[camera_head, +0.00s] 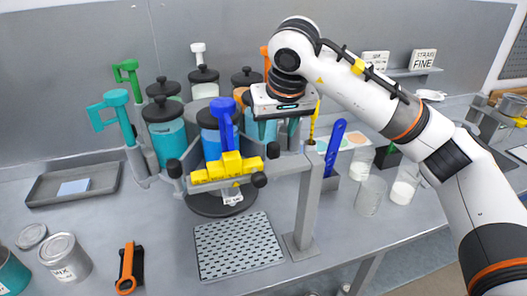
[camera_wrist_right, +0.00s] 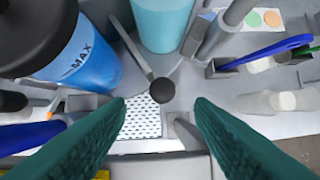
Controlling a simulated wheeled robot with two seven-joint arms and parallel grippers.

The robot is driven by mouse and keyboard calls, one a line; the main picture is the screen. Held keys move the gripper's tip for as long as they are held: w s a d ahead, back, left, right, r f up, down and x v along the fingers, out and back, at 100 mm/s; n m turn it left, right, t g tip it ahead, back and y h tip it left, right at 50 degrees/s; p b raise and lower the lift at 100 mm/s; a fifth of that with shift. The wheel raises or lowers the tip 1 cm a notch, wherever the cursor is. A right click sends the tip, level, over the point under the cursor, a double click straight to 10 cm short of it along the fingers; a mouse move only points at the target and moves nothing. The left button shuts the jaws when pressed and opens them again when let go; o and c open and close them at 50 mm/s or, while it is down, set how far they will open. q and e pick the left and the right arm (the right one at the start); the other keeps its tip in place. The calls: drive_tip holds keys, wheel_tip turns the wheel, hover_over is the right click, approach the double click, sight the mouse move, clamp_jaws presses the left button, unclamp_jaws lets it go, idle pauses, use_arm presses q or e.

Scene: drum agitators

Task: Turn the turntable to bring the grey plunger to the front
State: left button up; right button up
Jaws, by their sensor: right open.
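The turntable, with its dark round base (camera_head: 208,208), carries several drums with black lids. A pale grey plunger (camera_head: 198,48) stands at its back. A blue plunger (camera_head: 223,112) is at the front, above a yellow crosspiece (camera_head: 225,173). Black ball knobs stick out around the turntable, such as the front-left knob (camera_head: 175,168). My right gripper (camera_head: 277,130) is open at the turntable's right side. In the right wrist view its green fingers (camera_wrist_right: 160,106) are spread, with a black ball knob (camera_wrist_right: 161,90) showing between them. I cannot tell whether they touch it. My left gripper is out of view.
A grey post (camera_head: 308,205) stands right of the turntable. A perforated mat (camera_head: 236,246) lies in front. A tray (camera_head: 42,196) and a can (camera_head: 64,258) are at left. Glass beakers (camera_head: 369,195) stand at right. The front table between can and mat holds an orange-black tool (camera_head: 128,268).

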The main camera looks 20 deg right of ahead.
sight(272, 157)
drive_tip(key=x, duration=0.2)
drive_tip(key=p+x, duration=0.1)
drive_tip(key=x, duration=0.1)
drive_tip(key=shift+s+d+f, duration=0.15)
drive_tip(key=shift+s+d, duration=0.05)
drive_tip(key=shift+s, duration=0.15)
drive_tip(key=p+x, duration=0.1)
drive_tip(key=x, duration=0.5)
drive_tip(key=shift+w+a, duration=0.1)
drive_tip(key=shift+w, duration=0.1)
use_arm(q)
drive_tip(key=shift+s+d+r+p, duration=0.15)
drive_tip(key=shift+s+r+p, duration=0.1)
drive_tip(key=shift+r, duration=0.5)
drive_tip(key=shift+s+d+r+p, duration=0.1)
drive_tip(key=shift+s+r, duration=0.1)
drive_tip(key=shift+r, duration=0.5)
use_arm(e)
drive_tip(key=shift+w+f, duration=0.15)
drive_tip(key=shift+f, duration=0.25)
